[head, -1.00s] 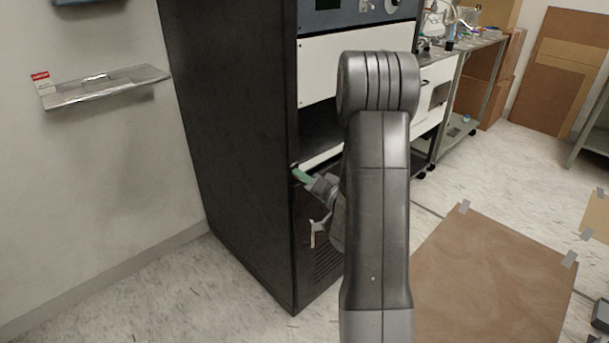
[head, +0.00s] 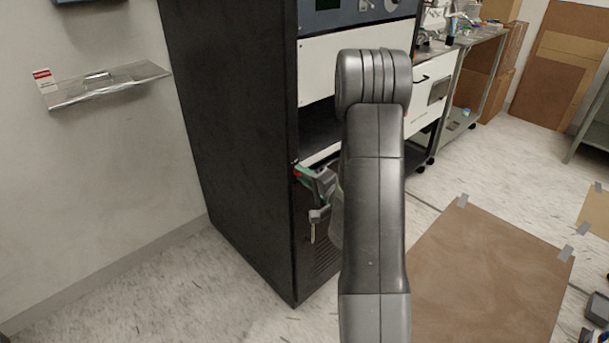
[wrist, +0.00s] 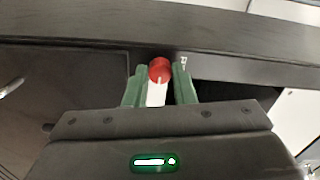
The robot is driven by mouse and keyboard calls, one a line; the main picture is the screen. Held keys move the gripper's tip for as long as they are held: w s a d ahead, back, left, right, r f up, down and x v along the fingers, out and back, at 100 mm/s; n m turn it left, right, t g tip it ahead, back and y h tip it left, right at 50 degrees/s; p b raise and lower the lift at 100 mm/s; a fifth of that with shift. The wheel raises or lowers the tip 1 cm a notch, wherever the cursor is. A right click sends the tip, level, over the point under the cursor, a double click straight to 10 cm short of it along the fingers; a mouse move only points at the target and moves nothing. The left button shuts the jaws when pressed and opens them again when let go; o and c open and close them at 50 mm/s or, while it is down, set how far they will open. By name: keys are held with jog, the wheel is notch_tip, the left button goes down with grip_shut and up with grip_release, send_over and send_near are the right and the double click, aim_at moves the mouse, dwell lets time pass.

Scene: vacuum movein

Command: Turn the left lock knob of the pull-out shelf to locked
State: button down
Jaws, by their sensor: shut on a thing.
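The left lock knob (wrist: 159,70) is red with a pale pointer line and shows between the green fingertips in the wrist view. In the head view a small red part of it (head: 298,173) shows at the cabinet's front left edge, just below the white shelf front. My gripper (wrist: 159,88) is shut on the knob, with one green finger on each side. In the head view my gripper (head: 304,172) reaches the cabinet edge. The pull-out shelf (head: 320,155) is partly hidden behind my arm. A small white mark (wrist: 183,62) sits right of the knob.
The tall black cabinet (head: 240,150) stands beside the wall. A wall shelf (head: 110,85) is at left. Brown sheets (head: 490,270) are taped to the floor at right. A metal cart (head: 465,85) stands behind.

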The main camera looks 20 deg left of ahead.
jog(key=c, duration=1.2)
grip_release()
jog(key=v, duration=1.4)
jog(key=shift+a, duration=0.2)
jog(key=x, duration=1.3)
jog(key=shift+w+a, duration=0.15)
jog(key=shift+w, duration=0.05)
jog(key=shift+r, duration=0.15)
